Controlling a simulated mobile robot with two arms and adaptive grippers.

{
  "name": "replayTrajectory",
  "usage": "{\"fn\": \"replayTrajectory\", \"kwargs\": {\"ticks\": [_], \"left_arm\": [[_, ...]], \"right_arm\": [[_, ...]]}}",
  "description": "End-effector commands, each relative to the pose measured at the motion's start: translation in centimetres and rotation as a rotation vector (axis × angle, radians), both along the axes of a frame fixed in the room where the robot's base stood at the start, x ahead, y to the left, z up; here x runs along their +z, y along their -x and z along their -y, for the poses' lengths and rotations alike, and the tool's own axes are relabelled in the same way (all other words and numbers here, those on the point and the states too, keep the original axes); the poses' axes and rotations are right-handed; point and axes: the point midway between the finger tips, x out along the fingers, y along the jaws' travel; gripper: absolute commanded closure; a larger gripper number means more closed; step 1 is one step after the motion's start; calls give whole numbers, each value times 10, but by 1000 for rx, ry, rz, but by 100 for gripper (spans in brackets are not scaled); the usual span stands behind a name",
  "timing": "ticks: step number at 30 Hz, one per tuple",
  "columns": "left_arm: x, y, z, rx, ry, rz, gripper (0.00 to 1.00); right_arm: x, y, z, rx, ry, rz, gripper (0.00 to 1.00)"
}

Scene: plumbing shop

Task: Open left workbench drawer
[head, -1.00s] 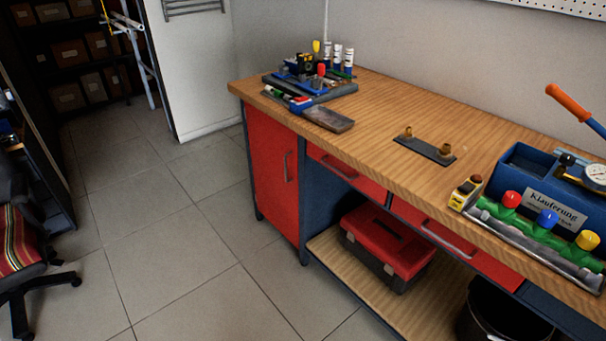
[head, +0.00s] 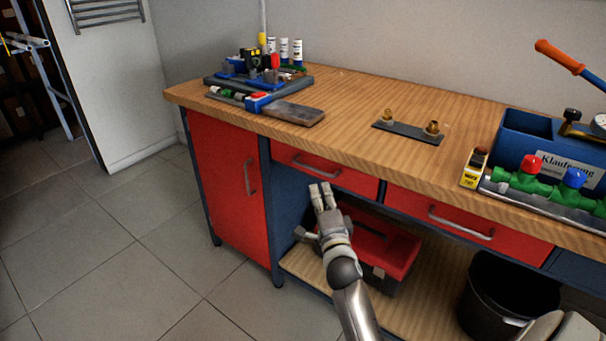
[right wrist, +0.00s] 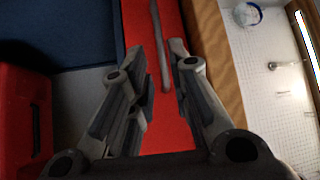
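The left workbench drawer (head: 352,184) has a red front with a grey bar handle (head: 312,167) and sits shut under the wooden top. My right gripper (head: 321,196) is in front of this drawer, just below its handle in the head view. In the right wrist view the right gripper (right wrist: 158,58) is open, its two fingers apart and pointing at the red drawer front (right wrist: 165,125). The handle (right wrist: 160,45) shows between the fingers, not gripped; whether a finger touches it I cannot tell. My left gripper is not in view.
A red cabinet door (head: 225,185) is left of the drawer and a second red drawer (head: 470,228) is right of it. A red toolbox (head: 400,245) is on the lower shelf (head: 310,268), near my right arm. A black bin (head: 510,290) stands at right. Floor at left is free.

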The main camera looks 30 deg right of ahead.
Motion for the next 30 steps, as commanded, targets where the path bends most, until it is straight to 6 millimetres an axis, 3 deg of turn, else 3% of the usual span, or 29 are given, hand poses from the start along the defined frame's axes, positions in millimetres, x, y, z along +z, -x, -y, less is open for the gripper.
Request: {"fn": "replayTrajectory", "kwargs": {"ticks": [9, 15, 28, 30], "left_arm": [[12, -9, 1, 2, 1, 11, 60], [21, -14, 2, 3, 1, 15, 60], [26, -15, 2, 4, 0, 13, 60], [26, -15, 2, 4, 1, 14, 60]], "right_arm": [[8, -55, 22, 1, 4, 1, 82], [11, -78, 31, 1, 2, -1, 82], [12, -86, 34, 0, 1, -3, 82], [12, -86, 34, 0, 1, -3, 91]]}}
